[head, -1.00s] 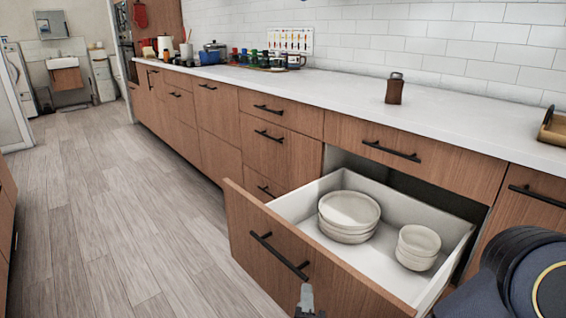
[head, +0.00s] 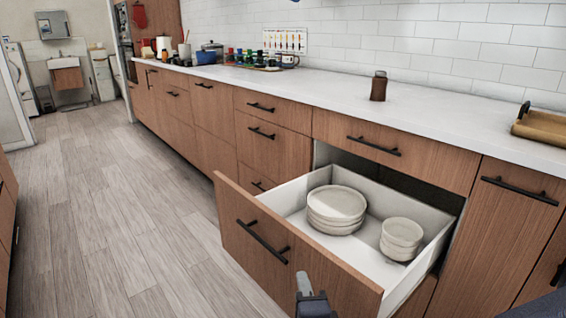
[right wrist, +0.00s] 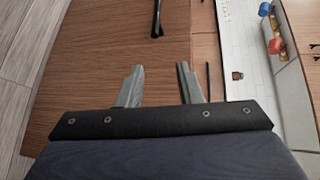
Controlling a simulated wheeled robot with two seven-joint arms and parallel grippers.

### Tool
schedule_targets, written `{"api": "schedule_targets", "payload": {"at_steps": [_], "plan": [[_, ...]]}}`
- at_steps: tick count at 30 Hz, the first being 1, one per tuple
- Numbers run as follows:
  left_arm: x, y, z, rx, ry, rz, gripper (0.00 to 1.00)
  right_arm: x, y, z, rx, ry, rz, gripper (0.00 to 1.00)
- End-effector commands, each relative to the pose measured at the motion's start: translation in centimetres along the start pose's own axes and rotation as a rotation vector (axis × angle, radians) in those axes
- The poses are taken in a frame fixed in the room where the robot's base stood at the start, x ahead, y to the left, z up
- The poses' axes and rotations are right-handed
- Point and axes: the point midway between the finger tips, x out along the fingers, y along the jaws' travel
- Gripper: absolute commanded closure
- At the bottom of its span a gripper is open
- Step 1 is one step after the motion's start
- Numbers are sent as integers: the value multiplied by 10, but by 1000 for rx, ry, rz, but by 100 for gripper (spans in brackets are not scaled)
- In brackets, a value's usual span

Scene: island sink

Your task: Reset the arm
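My right gripper (head: 305,285) shows at the bottom of the head view, just in front of the open drawer's wooden front (head: 262,240). In the right wrist view my right gripper (right wrist: 160,88) has its two fingers apart with nothing between them. The drawer front's dark handle (right wrist: 157,18) lies beyond the fingertips there, not touched. The pulled-out drawer holds a stack of larger plates or bowls (head: 336,210) and a stack of smaller bowls (head: 401,238). My left gripper is not in view.
A long white counter (head: 450,120) runs along the tiled wall. It carries a brown bottle (head: 379,86), a wooden tray (head: 540,126), a blue pot (head: 208,54) and several coloured cups or jars (head: 250,58). The wooden floor (head: 100,210) on the left is clear.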

Motion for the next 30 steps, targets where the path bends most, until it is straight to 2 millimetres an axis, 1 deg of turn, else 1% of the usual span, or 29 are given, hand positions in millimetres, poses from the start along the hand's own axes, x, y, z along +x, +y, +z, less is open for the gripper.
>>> {"api": "schedule_targets", "payload": {"at_steps": [1, 7, 11, 14, 18, 24, 30], "plan": [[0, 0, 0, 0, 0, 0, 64, 1, -5, -3, -23, -22, 1, 67], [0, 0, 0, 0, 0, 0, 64, 2, -16, -11, -182, -152, 30, 67], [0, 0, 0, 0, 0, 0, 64, -9, -20, -28, -374, -266, 73, 67], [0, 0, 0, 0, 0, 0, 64, -27, -13, -48, -553, -356, 136, 67], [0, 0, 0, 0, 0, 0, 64, -63, 8, -81, -776, -467, 253, 67], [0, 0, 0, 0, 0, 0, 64, -114, 38, -119, -964, -581, 411, 67], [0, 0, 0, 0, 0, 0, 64, -162, 65, -147, -1065, -677, 550, 67]]}}
